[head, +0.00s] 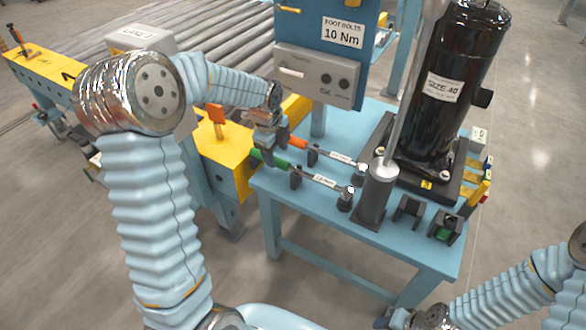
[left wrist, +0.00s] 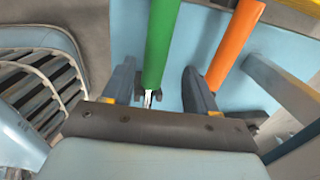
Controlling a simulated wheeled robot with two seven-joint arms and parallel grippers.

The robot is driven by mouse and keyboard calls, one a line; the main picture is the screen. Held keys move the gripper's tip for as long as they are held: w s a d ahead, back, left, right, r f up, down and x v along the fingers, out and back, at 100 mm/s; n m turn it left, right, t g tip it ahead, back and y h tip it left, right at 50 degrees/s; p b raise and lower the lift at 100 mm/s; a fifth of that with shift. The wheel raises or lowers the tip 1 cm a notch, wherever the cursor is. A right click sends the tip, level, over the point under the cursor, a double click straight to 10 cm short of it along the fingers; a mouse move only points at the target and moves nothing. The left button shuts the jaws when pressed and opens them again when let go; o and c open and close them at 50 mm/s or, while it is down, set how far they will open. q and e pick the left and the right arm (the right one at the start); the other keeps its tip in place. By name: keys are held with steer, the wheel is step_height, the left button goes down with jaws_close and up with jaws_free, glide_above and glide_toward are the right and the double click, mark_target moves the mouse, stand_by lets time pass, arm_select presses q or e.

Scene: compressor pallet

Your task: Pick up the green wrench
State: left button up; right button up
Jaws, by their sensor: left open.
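The green wrench (head: 315,178) lies across two dark holders on the blue table, its green handle toward the left edge and its metal shaft toward the middle. My left gripper (head: 267,143) is above the handle end. In the left wrist view the green wrench handle (left wrist: 162,45) runs between the fingers of my open left gripper (left wrist: 160,85), with gaps on both sides. The orange wrench (head: 325,153) lies beside it, farther back; its handle (left wrist: 236,42) is outside the right finger. My right arm is at the lower right; its gripper is not clearly visible.
A black cylinder (head: 450,90) labelled "SIZE 40" and a grey post (head: 376,195) stand on the table (head: 300,205). A blue panel (head: 325,60) with a grey control box (head: 315,78) rises behind the wrenches. A yellow stand (head: 225,165) and roller conveyor (head: 210,45) are at the left.

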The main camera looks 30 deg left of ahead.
mark_target(277, 159)
arm_select(q)
step_height(277, 159, down, 5)
steer(key=shift+w+r, duration=0.1)
steer(key=shift+w, duration=0.05)
steer(key=shift+c, duration=0.3)
steer(key=c, duration=1)
jaws_close()
steer(key=shift+r, duration=0.15)
